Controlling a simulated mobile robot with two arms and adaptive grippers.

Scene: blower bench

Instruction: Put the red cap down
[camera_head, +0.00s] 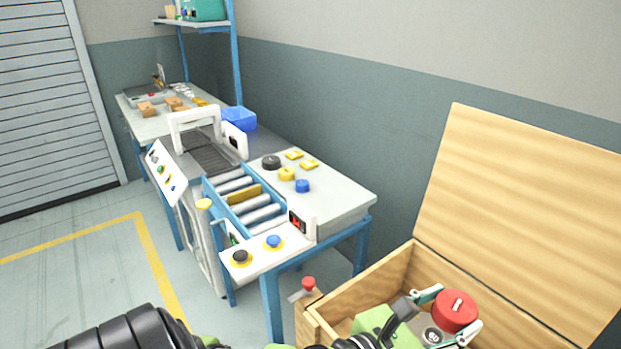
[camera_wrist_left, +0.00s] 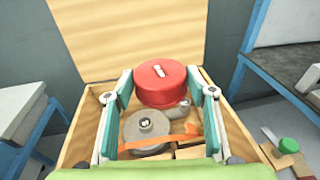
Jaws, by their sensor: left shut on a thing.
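The red cap (camera_head: 457,311) is a short round cylinder with a pale slot mark on top. My left gripper (camera_head: 450,312) is shut on it, with a green-padded finger on each side. In the left wrist view the cap (camera_wrist_left: 160,82) sits upright between the fingertips (camera_wrist_left: 161,84). It is over the open wooden box (camera_head: 360,280); I cannot tell whether its underside touches anything. In the left wrist view a grey round part (camera_wrist_left: 147,130) with a central nut lies in the box, below the cap and between the fingers. My right gripper is not in view.
The box's wooden lid (camera_head: 530,210) stands open behind. A red knob (camera_head: 308,284) is at the box's left corner. A bench (camera_head: 335,188) with rollers, buttons and small yellow, blue and black discs stands left of the box. An orange strip (camera_wrist_left: 160,142) crosses the box interior.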

